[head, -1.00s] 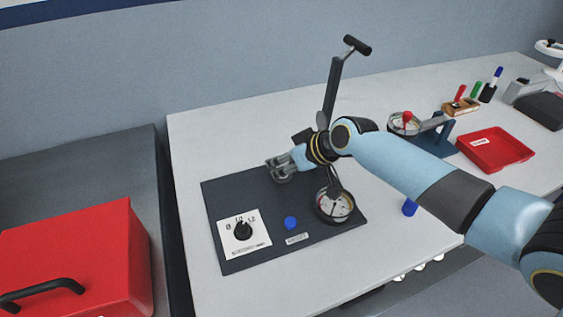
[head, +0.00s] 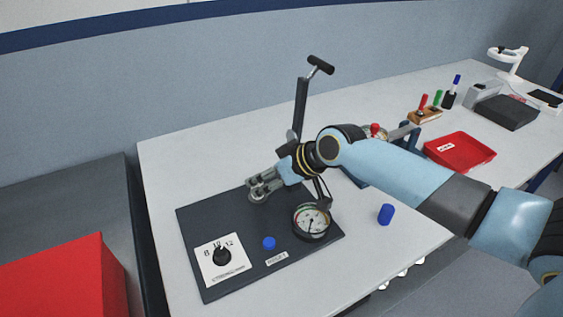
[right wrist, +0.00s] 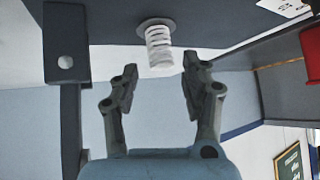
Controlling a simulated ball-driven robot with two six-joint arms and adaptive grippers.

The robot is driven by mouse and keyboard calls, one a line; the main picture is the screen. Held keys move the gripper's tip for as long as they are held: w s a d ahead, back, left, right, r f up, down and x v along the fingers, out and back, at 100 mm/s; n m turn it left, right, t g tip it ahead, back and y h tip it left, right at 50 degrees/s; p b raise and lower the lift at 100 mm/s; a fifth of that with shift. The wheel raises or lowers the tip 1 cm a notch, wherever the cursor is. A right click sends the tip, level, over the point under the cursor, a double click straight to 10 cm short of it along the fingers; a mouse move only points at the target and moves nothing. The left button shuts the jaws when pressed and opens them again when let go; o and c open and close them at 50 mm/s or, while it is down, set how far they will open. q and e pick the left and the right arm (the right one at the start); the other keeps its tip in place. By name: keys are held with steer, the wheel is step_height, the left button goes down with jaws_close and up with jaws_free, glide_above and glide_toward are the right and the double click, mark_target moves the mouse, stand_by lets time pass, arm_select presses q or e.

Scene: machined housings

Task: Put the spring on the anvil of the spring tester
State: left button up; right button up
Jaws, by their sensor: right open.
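The spring tester has a dark base plate (head: 195,225), an upright column with a lever (head: 301,105) and a round dial (head: 311,222). My right gripper (head: 262,190) is low over the back of the plate, in front of the column. In the right wrist view, which looks upside down, a pale coil spring (right wrist: 160,50) stands upright with its base on a grey disc, the anvil (right wrist: 143,24). My right gripper (right wrist: 160,67) is open there, its fingertips apart on either side of the spring's free end, not touching it. The spring is hidden in the head view. My left gripper is out of view.
The plate carries a selector knob (head: 222,257) and a blue button (head: 269,243). A blue cylinder (head: 386,214) stands right of it. A red box (head: 55,280) is at lower left.

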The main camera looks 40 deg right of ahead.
steer(key=v, duration=0.8)
steer(key=shift+s, duration=0.15)
